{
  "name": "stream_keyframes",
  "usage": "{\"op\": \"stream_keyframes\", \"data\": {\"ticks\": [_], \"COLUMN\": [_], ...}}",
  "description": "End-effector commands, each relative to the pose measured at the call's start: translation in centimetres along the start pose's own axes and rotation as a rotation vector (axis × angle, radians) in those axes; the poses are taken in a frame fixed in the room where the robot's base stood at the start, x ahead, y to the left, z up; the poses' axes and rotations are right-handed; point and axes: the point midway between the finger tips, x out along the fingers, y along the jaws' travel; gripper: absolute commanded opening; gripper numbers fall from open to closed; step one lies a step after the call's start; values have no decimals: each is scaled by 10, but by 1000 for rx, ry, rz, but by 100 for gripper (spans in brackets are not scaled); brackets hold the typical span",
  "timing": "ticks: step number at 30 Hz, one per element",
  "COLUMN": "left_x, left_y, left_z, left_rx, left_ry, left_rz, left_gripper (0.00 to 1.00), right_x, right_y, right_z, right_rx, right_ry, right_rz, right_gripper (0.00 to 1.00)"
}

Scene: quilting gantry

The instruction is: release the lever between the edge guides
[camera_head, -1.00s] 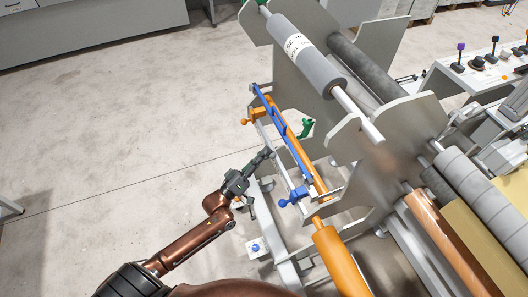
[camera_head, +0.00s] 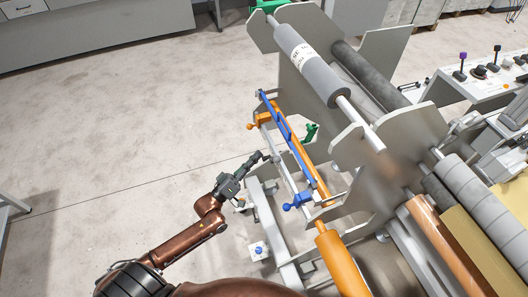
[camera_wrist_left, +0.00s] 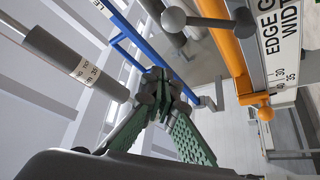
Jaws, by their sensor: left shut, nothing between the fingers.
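My left gripper (camera_head: 258,158) is shut and empty beside the outer rail of the gantry in the head view. In the left wrist view its green-padded fingers (camera_wrist_left: 160,88) meet at dark tips. A grey ball-ended lever (camera_wrist_left: 200,21) lies across an orange bar at the top of that view, apart from the fingertips. I take it as the lever; in the head view it is too small to make out. The edge guides appear to be the orange-knobbed part (camera_head: 258,126) at the far end and the blue-knobbed part (camera_head: 298,202) at the near end. My right gripper is not in view.
A white "EDGE GUIDE WIDTH" scale (camera_wrist_left: 285,45) stands beside the orange bar. A green handle (camera_head: 311,132) is behind the rail. Open floor (camera_head: 130,130) lies left.

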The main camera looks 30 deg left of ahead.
Motion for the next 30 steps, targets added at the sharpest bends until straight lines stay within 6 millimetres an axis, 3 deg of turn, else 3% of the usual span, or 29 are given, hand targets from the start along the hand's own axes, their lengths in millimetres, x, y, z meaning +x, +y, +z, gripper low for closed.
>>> {"op": "stream_keyframes", "data": {"ticks": [3, 10, 30], "left_x": [-23, -50, -54], "left_y": [2, 2, 2], "left_z": [0, 0, 0], "left_rx": [0, 1, 1], "left_ry": [-2, 0, 1], "left_rz": [2, 3, 4], "left_gripper": [0, 0, 0], "right_x": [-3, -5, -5], "right_y": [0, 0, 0], "right_z": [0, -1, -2], "right_rx": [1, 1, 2], "right_ry": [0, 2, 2], "right_rz": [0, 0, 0], "right_gripper": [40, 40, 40]}}
